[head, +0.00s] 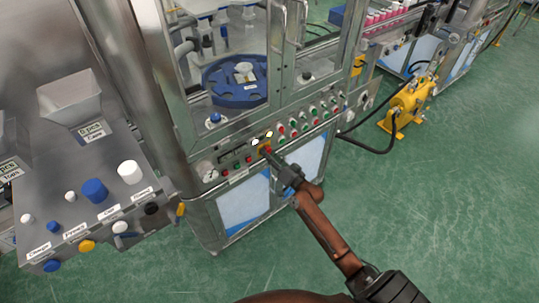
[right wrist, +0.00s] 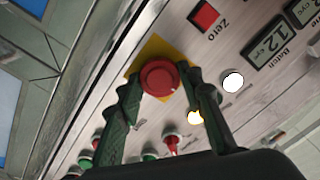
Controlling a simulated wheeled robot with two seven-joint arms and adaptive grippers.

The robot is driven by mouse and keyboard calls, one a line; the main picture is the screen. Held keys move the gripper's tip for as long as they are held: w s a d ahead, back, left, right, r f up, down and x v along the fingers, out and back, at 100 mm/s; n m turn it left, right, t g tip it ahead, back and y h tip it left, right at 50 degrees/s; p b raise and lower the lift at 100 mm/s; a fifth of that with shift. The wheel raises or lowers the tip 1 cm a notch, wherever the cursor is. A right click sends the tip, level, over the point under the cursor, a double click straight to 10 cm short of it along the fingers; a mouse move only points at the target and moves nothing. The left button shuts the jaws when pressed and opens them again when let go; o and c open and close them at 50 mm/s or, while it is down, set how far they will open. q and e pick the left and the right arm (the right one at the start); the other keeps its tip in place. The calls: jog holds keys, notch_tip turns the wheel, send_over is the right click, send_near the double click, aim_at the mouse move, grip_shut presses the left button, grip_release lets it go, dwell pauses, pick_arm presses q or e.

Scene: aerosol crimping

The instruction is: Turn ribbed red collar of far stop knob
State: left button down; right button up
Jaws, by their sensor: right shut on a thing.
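The stop knob (right wrist: 160,77), a round red mushroom head on a yellow square plate (right wrist: 152,50), stands on the metal control panel in the right wrist view. My right gripper (right wrist: 161,82) has its two green-grey ribbed fingers on either side of the red knob and is shut on it. In the head view my right gripper (head: 271,157) reaches the machine's front panel at the yellow plate (head: 264,142), and covers most of the knob. The ribs of its collar cannot be made out. My left gripper is in neither view.
A red Zero button (right wrist: 205,16) and a Batch display (right wrist: 270,47) are nearby. Several red and green buttons line the panel. A yellow pump (head: 408,103) stands on the open green floor.

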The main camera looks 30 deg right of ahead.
dwell(0.8)
jog(key=o, duration=1.1)
jog(key=s, duration=0.8)
jog(key=s+d, duration=0.1)
jog(key=s, duration=0.3)
